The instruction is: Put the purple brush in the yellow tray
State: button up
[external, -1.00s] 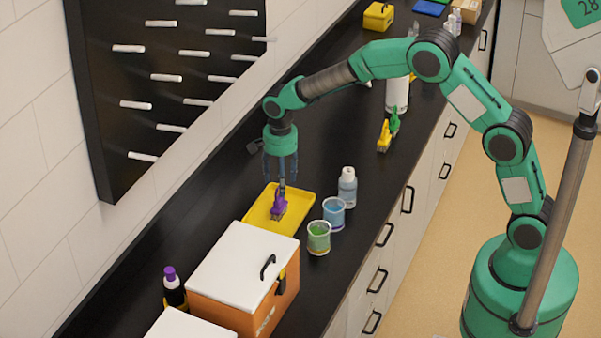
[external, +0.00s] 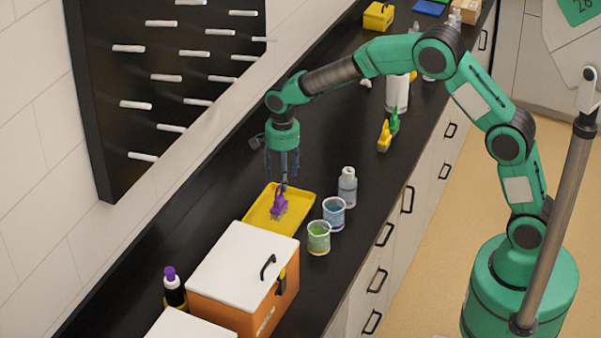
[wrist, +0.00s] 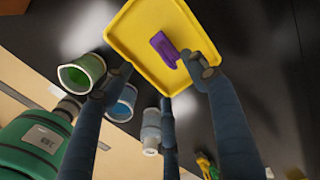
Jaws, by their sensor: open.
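The purple brush (external: 279,206) is in the yellow tray (external: 300,201) on the black counter. In the wrist view the brush (wrist: 163,48) shows against the floor of the tray (wrist: 128,28), near its middle. My gripper (external: 284,178) is above the brush, pointing down. In the wrist view its fingers (wrist: 166,82) are spread, with nothing held between them. One fingertip overlaps the tray's edge in that view. The brush's underside is hidden.
A green-liquid beaker (external: 319,238), a blue-liquid beaker (external: 334,213) and a bottle (external: 347,187) stand right of the tray. An orange box with a white lid (external: 240,262) is in front. A pegboard (external: 170,85) hangs on the wall behind.

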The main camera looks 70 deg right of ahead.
jog(key=s+a+r+n+t, duration=0.3)
jog(key=s+r+n, duration=0.5)
jog(key=s+r, duration=1.4)
jog(key=s+r+n, duration=0.1)
jog(key=s+n, duration=0.2)
jog(key=s, duration=0.5)
jog(key=s+a+r+n+t, duration=0.1)
jog(key=s+n, duration=0.2)
jog(key=s, duration=0.6)
jog(key=s+r+n+t, duration=0.1)
jog(key=s+n, duration=0.2)
jog(key=s, duration=0.5)
jog(key=shift+s+a+r+n, duration=0.15)
jog(key=shift+s+r+n, duration=0.15)
jog(key=shift+s+r, duration=0.1)
notch_tip(320, 180, down, 2)
jog(key=b, duration=0.2)
jog(key=shift+f+b, duration=0.25)
jog(key=shift+b, duration=0.05)
